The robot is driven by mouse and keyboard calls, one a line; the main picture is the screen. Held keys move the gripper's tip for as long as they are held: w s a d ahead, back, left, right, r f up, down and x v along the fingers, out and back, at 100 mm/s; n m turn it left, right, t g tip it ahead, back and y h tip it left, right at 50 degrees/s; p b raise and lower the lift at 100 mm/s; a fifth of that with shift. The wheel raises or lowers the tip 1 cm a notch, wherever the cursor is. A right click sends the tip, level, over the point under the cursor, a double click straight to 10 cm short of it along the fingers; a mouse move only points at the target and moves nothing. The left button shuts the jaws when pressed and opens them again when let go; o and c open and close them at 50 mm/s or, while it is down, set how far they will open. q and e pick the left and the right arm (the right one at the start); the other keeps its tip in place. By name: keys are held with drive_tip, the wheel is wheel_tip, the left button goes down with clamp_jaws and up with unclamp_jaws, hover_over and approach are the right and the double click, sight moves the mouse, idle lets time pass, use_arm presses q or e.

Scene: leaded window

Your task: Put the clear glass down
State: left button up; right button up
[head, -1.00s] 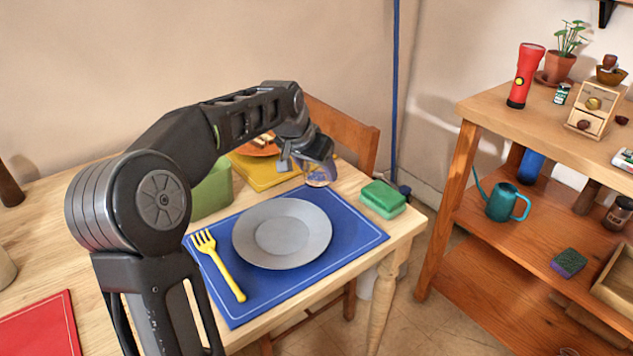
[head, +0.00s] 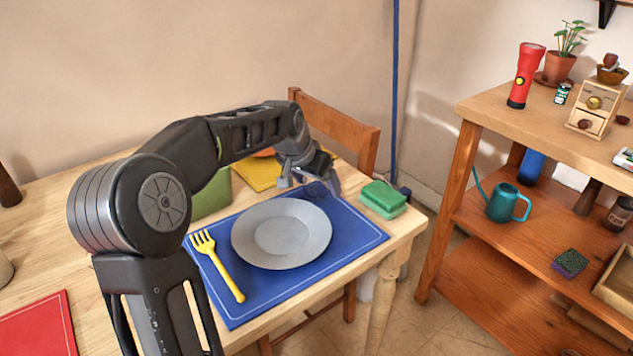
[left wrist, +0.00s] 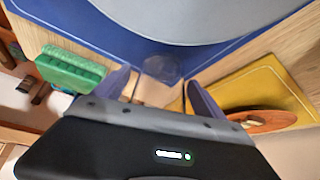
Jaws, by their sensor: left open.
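The clear glass (left wrist: 162,68) shows faintly in the left wrist view, between and just beyond my two spread fingers. It is at the far edge of the blue placemat (head: 350,235), behind the grey plate (head: 282,233). In the head view the glass (head: 318,188) is hard to make out beside the fingers. My left gripper (head: 308,183) is low over the table there and open; its fingers (left wrist: 158,92) flank the glass. Whether they touch it, and whether its base rests fully on the surface, I cannot tell. My right gripper is not in view.
A green sponge (head: 383,199) lies right of the gripper, near the table edge. A yellow board (head: 256,174) and a green container (head: 212,194) are to the left. A yellow fork (head: 219,265) lies on the mat. A wooden chair (head: 340,135) stands behind.

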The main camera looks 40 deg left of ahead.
use_arm(q)
drive_tip(key=shift+r, duration=0.1)
drive_tip(key=shift+r, duration=0.2)
drive_tip(key=p+v, duration=0.1)
drive_tip(key=v, duration=1)
drive_tip(key=shift+s+r+p, duration=0.2)
drive_tip(key=shift+r+p, duration=0.15)
drive_tip(key=shift+p, duration=0.05)
